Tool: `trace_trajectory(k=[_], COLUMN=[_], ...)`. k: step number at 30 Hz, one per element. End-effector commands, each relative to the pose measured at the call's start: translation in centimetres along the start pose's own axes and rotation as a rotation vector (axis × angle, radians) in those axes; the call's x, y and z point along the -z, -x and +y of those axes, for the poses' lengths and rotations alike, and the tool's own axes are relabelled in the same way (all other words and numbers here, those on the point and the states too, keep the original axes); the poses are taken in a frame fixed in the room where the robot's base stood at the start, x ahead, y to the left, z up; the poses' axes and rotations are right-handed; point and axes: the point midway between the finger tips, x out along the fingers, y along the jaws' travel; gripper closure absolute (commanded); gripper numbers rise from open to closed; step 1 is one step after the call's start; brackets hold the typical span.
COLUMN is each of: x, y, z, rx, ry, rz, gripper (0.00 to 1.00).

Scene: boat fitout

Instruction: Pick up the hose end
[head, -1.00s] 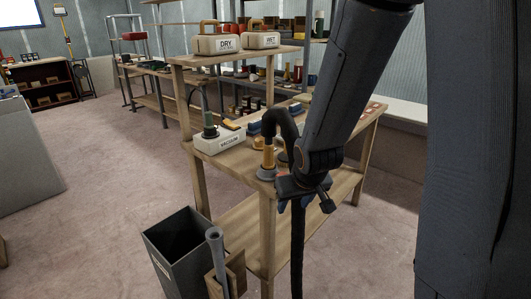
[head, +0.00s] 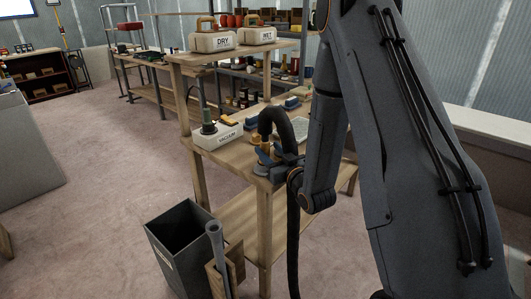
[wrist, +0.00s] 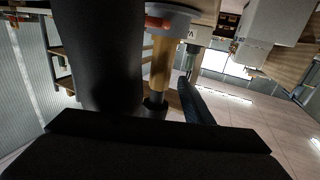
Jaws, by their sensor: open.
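My gripper (head: 266,160) is open at the hose end, low over the bench corner. One blue finger (wrist: 195,103) shows right of the tube; the other is hidden behind the hose. Contact cannot be made out.
The wooden bench (head: 228,150) holds a white vacuum box (head: 217,136) left of my gripper. DRY (head: 213,40) and WET (head: 257,36) boxes stand on the upper shelf. A dark grey bin (head: 184,245) stands before the bench, with open floor to the left.

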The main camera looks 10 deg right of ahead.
Motion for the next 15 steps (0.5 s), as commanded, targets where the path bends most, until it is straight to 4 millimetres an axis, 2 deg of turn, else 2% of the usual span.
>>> trace_trajectory(k=[10, 15], x=[0.3, 0.4], y=[-3.5, -5.9], z=[-0.1, -0.1], rx=[0.002, 0.003], ry=[-0.001, 0.000], rz=[0.004, 0.003], gripper=[0.54, 0.54])
